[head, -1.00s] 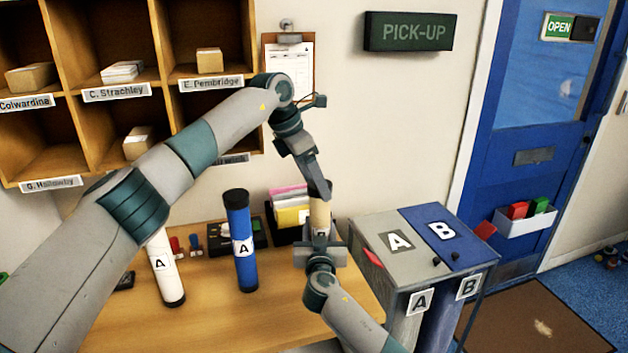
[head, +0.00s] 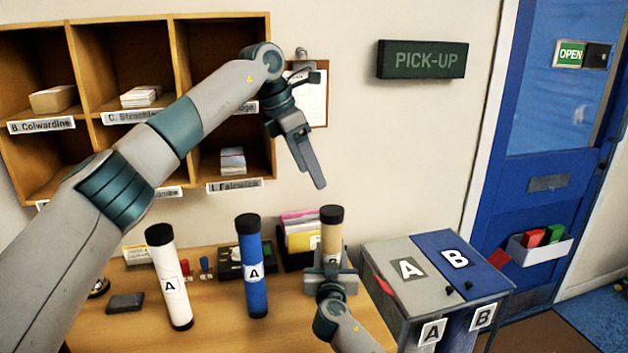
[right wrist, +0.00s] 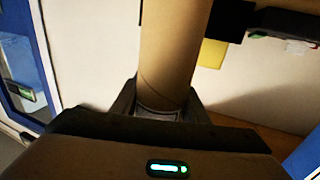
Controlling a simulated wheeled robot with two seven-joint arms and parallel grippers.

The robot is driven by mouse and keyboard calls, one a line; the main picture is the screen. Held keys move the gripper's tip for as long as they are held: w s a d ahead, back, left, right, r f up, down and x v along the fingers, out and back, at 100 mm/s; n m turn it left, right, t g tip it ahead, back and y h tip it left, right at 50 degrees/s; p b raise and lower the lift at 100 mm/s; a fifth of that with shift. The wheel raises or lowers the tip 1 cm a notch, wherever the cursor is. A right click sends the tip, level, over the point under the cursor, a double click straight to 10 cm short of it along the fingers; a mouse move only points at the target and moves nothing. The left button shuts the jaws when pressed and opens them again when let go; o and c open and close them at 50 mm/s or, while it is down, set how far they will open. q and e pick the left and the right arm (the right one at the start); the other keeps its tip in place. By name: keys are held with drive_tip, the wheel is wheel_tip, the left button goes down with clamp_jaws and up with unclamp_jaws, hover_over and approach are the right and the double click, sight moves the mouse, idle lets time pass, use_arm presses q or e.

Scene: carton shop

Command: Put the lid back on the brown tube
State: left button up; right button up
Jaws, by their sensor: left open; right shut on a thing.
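The brown tube (head: 331,240) stands upright near the right end of the table, with a black lid (head: 331,214) on its top. My right gripper (head: 332,278) is shut around the tube's lower part. The right wrist view shows the tube (right wrist: 168,50) between the fingers (right wrist: 160,105); its top is out of that view. My left gripper (head: 308,165) is open and empty, above and a little left of the lid, apart from it. Whether the lid is fully seated is too small to tell.
A blue tube (head: 253,290) and a white tube (head: 171,255), both with black lids, stand left of the brown one. Grey and blue bins (head: 400,245) marked A and B stand at the right. Pigeonholes (head: 180,110) are on the wall behind.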

idle(0.3)
drive_tip(key=o, duration=1.6)
drive_tip(key=shift+s, duration=0.15)
drive_tip(key=s+b, duration=0.4)
drive_tip(key=s, duration=1.3)
drive_tip(key=shift+d, duration=0.2)
drive_tip(key=shift+s+f, duration=0.1)
